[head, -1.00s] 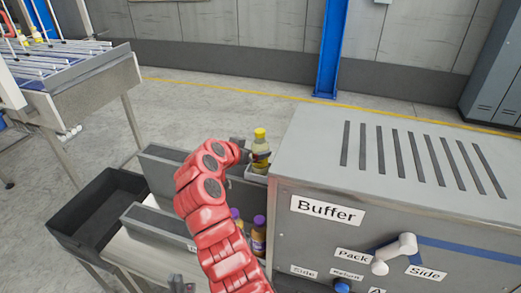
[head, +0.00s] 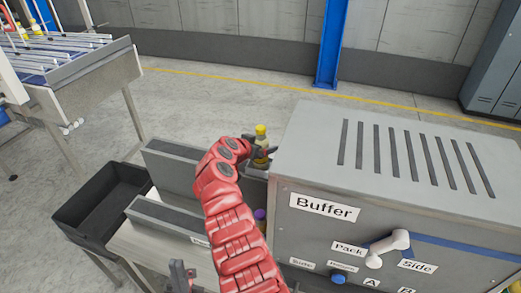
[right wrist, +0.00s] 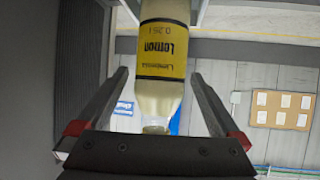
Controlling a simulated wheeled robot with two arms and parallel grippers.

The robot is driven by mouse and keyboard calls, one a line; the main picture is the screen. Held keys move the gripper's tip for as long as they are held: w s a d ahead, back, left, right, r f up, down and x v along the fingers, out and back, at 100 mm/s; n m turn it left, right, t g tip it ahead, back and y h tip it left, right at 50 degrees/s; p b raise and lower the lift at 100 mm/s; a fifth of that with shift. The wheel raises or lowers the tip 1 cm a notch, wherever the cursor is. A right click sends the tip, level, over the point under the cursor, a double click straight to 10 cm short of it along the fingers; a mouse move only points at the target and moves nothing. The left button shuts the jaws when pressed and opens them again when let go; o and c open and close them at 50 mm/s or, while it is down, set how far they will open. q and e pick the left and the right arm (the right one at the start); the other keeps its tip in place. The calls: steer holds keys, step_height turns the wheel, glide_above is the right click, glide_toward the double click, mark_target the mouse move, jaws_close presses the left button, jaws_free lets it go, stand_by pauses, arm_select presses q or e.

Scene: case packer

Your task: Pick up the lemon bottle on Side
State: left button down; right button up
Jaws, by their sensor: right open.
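The lemon bottle (head: 261,141) has a yellow cap and stands upright behind the left end of the Buffer box. In the right wrist view the bottle (right wrist: 163,50) appears upside down, with a yellow label reading Lemon. My right gripper (head: 264,149) is open, with one finger on each side of the bottle. In the right wrist view its fingers (right wrist: 158,78) show gaps to the bottle on both sides. My left gripper (head: 182,274) shows only partly at the bottom edge; its opening is unclear.
The grey Buffer box (head: 410,140) stands close to the right of the bottle, with a white lever (head: 392,243) on its front. Grey guide walls (head: 172,168) stand left of my red right arm. A black bin (head: 95,205) is further left.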

steer(key=shift+c, duration=0.3)
jaws_close()
